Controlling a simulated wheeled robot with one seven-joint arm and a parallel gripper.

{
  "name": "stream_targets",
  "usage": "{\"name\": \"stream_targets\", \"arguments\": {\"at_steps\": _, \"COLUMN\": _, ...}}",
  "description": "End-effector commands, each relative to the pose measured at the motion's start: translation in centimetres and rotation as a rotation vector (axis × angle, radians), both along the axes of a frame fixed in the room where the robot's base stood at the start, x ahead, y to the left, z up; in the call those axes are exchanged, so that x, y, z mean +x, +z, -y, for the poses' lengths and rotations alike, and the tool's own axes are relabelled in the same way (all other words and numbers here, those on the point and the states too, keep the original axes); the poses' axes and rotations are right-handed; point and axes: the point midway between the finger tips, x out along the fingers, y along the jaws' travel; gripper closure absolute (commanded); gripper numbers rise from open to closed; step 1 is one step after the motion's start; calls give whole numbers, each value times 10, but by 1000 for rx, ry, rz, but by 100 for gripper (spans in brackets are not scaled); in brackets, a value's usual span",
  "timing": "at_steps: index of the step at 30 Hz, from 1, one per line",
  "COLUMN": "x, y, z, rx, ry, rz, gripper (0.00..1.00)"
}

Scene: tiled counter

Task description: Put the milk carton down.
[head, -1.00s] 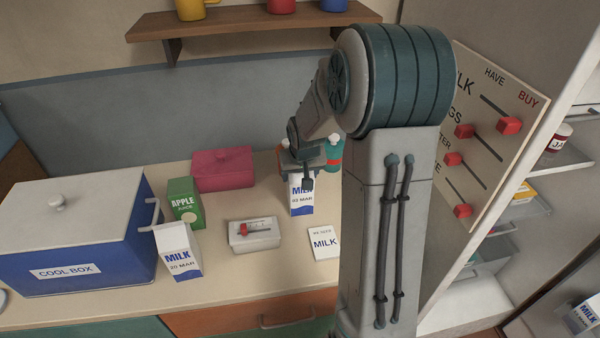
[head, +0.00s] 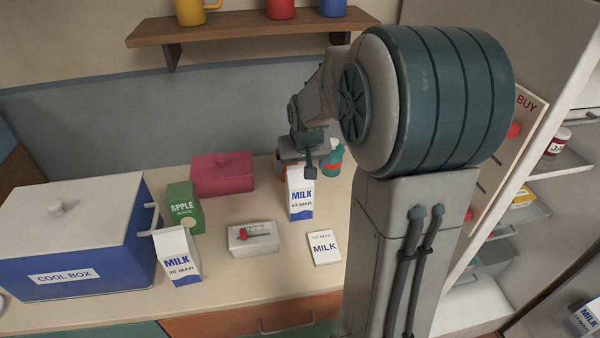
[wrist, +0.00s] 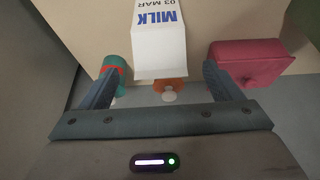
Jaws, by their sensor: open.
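The milk carton (head: 300,200), white and blue and marked 03 MAR, stands upright on the counter toward the back right. In the wrist view its top and printed face (wrist: 158,30) show beyond and between my finger tips. My gripper (head: 302,165) is at the carton's top in the head view; in the wrist view my gripper (wrist: 160,72) has its fingers spread wide with clear gaps on both sides of the carton. A second milk carton (head: 178,256), marked 20 MAR, stands at the front left by the cool box.
A teal bottle (head: 333,160) is close behind the carton.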

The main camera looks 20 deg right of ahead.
Motion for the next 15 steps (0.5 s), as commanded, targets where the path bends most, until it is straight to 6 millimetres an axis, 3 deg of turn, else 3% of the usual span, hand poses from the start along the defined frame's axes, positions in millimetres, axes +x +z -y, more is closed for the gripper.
{"name": "stream_targets", "arguments": {"at_steps": 6, "x": -12, "y": 30, "z": -2, "rx": 0, "ry": -2, "rz": 2, "gripper": 15}}
{"name": "stream_targets", "arguments": {"at_steps": 11, "x": -17, "y": 39, "z": -4, "rx": 0, "ry": 1, "rz": -1, "gripper": 15}}
{"name": "stream_targets", "arguments": {"at_steps": 15, "x": -35, "y": 46, "z": -18, "rx": -9, "ry": 22, "rz": -12, "gripper": 15}}
